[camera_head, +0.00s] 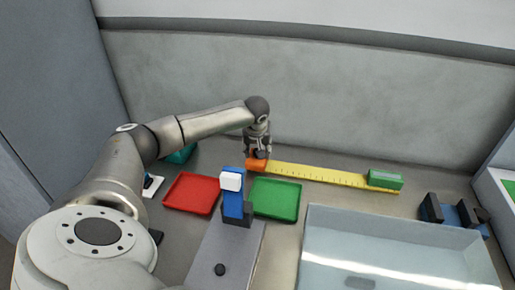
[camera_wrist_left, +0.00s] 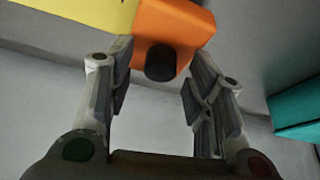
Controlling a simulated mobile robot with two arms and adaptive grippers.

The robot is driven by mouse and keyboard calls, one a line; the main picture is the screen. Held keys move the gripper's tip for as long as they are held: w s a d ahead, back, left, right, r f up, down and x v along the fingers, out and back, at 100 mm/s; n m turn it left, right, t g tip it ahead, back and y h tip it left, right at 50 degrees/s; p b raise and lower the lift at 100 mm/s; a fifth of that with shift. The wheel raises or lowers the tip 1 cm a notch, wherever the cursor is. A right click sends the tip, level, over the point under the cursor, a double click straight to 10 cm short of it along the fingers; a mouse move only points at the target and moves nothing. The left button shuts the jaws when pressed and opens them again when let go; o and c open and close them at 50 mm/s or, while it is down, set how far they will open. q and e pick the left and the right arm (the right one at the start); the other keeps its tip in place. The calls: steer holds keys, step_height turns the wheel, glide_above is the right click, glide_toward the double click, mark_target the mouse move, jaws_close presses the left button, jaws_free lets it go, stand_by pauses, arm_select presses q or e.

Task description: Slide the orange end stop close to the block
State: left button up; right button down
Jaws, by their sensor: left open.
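The orange end stop (camera_head: 255,164) sits at the left end of a yellow ruler (camera_head: 310,174) near the back of the table. In the left wrist view the end stop (camera_wrist_left: 172,30) has a dark round knob (camera_wrist_left: 161,62) on it. My left gripper (camera_wrist_left: 155,95) is open, with its fingers on either side of the knob and apart from it. In the head view the left gripper (camera_head: 257,154) is right above the end stop and partly hides it. The green block (camera_head: 385,179) is at the right end of the ruler. My right gripper is not in view.
A red tray (camera_head: 191,193) and a green tray (camera_head: 276,199) lie in front of the ruler, with a blue and white device (camera_head: 232,195) between them. A large clear-walled bin (camera_head: 395,235) fills the front right. A teal object (camera_head: 181,154) is at left.

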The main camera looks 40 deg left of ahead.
arm_select(q)
steer(key=shift+a+f, duration=0.1)
steer(key=shift+f, duration=0.15)
steer(key=c, duration=0.5)
jaws_close()
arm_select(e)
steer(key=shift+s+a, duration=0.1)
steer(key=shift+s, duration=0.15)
arm_select(q)
steer(key=shift+w, duration=0.1)
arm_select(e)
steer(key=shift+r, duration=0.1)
